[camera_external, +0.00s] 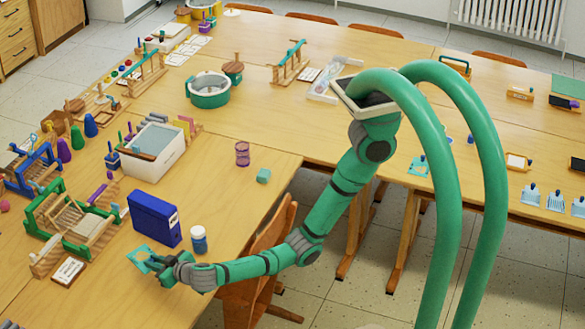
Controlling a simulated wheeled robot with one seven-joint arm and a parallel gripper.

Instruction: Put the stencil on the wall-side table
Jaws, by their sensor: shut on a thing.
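My gripper (160,264) is at the end of my green arm, low over the near left table (235,195). It is shut on a flat teal piece, which looks like the stencil (141,256). The stencil sticks out to the left of the fingers, close above the tabletop; I cannot tell whether it touches the table. The fingertips are small and partly hidden. Another table (390,55) stretches across the back and right, towards the wall with the radiator. A similar flat teal piece (419,166) lies on its front edge.
A blue box (154,218) and a white-and-blue jar (199,240) stand just behind my gripper. A green loom (72,222) and a small card (69,271) are to its left. A wooden chair (255,250) stands by the table edge under my arm. The back table's middle has bare room.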

